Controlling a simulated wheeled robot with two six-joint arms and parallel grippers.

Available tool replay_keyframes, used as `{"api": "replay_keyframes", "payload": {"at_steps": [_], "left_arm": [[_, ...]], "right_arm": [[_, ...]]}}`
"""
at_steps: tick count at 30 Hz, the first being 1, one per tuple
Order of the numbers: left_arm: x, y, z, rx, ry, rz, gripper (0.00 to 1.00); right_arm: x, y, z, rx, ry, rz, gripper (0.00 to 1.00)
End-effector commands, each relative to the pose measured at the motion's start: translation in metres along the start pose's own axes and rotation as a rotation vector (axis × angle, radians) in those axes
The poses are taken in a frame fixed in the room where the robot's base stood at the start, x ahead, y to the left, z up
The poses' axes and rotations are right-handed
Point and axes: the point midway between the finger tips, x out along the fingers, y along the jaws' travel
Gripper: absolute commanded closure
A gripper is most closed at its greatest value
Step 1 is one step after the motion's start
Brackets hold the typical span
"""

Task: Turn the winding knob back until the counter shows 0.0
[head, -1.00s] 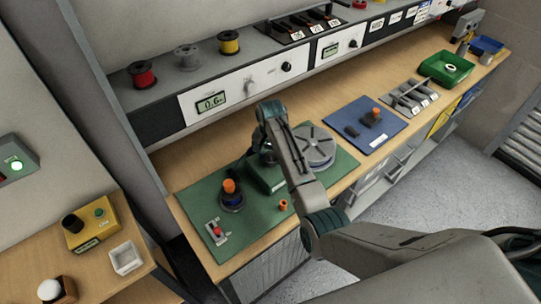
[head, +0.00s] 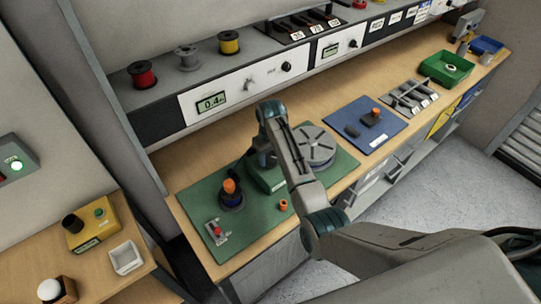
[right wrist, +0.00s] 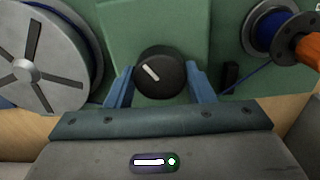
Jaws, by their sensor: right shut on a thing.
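The black winding knob (right wrist: 158,68) with a white pointer line sits on a green housing in the right wrist view. Its pointer slants toward the upper left. My right gripper (right wrist: 160,82) has its two blue fingers shut on the knob's sides. In the head view, my right gripper (head: 264,160) is at the green winder box (head: 270,181), and its wrist hides the knob. A lit display (head: 211,101) on the white shelf panel reads about 0.4, with a small unit mark. My left gripper is not in view.
A grey slotted reel (head: 318,150) stands right of the gripper on the green mat (head: 188,205). A blue spool with an orange top (head: 230,188), an orange ring (head: 283,205) and a red-knobbed switch (head: 217,231) are close by. A blue mat (head: 368,142) lies further right.

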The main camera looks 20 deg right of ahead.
Motion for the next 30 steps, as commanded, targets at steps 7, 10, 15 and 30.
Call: {"api": "replay_keyframes", "payload": {"at_steps": [7,10,15,30], "left_arm": [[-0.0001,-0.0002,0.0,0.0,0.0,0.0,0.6],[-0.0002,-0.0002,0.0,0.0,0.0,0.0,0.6],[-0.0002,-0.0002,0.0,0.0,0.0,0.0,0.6],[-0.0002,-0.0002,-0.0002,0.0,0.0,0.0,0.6]], "right_arm": [[-0.0011,0.0001,-0.0007,-0.189,0.002,0.001,0.75],[-0.0012,0.0,-0.0007,-0.248,0.002,0.001,0.75],[-0.0012,0.0,-0.0007,-0.319,0.002,0.001,0.75],[-0.0014,-0.0001,-0.0009,-0.371,0.003,0.001,0.75]]}}
